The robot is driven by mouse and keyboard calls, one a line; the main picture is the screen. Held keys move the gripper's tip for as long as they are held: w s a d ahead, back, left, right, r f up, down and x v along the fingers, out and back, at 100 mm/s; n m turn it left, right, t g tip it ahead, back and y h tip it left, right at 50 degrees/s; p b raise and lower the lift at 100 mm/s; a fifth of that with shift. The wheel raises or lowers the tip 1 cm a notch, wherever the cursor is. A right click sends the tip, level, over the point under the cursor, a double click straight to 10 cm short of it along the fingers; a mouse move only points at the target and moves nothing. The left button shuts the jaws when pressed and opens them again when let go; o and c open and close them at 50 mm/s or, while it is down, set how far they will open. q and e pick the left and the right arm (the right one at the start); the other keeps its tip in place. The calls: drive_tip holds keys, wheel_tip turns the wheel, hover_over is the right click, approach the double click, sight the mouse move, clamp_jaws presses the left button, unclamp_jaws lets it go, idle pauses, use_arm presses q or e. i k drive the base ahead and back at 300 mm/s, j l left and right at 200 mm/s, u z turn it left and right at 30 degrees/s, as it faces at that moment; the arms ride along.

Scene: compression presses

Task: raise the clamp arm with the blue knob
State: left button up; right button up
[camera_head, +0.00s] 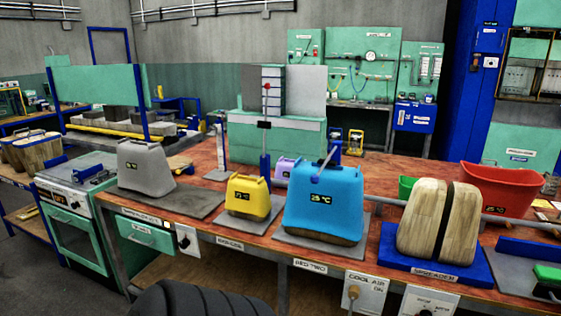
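A blue knob (315,180) sits at the low front end of a clamp arm (325,163). This arm slopes down toward me from a blue post (335,150) and lies low over the top of the blue block (322,203) marked 25 °C. I cannot tell whether the knob touches the block. A second clamp arm (265,108) stands upright on another blue post (265,165), with a red knob (266,86) at its top. Neither of my grippers is in view.
On the red-brown bench (205,207) stand a yellow block (248,197), a grey block (145,168) and a purple block (285,168). To the right are a split wooden form (425,222) on a blue base and a red bin (500,190).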

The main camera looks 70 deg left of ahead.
sight(314, 179)
drive_tip(key=u, duration=1.9)
